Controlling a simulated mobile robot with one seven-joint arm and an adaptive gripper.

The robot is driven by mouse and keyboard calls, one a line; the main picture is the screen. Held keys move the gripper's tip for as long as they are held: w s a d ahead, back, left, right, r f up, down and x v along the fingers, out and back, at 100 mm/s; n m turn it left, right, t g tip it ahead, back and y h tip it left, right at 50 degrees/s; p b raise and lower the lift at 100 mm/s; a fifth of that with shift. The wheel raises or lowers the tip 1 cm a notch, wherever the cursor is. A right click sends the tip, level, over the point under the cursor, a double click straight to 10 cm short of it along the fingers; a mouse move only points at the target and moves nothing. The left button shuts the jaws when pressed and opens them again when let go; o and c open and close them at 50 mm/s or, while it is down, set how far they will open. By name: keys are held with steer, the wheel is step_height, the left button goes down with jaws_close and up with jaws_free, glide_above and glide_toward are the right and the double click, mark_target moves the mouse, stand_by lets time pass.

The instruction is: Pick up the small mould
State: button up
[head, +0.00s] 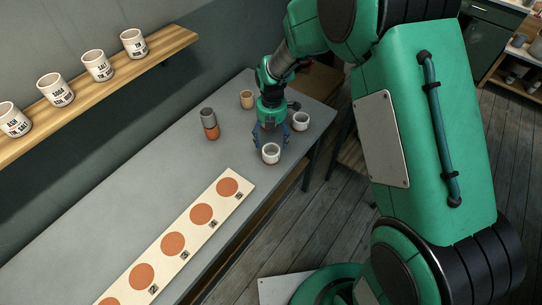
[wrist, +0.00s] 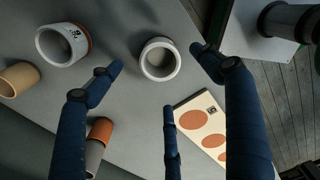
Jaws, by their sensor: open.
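My gripper (head: 270,134) is open and empty above the right end of the grey table, its blue fingers spread and pointing down. A small white round mould (wrist: 160,60), hollow and open at the top, stands on the table between the two upper fingertips in the wrist view, with no contact visible. In the head view this mould (head: 271,154) is just in front of the fingers. A larger white mould (wrist: 63,45) with a dark label stands to its left in the wrist view; in the head view it is this one (head: 301,122), to the gripper's right.
A tan cup (head: 247,99) stands behind the gripper. A grey and orange cylinder (head: 210,124) stands to its left. A pale board (head: 188,233) with orange discs lies along the table's front. A wooden shelf (head: 80,95) with labelled pots hangs on the wall. The table's left part is clear.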

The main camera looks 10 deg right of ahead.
glide_above(271, 153)
steer(key=s, duration=0.2)
steer(key=shift+f+b, duration=0.3)
steer(key=shift+f, duration=2.3)
steer(key=shift+f, duration=0.1)
steer(key=shift+a+f+b, duration=0.15)
steer(key=shift+f+b, duration=0.45)
steer(key=shift+f, duration=1.9)
steer(key=c, duration=1.9)
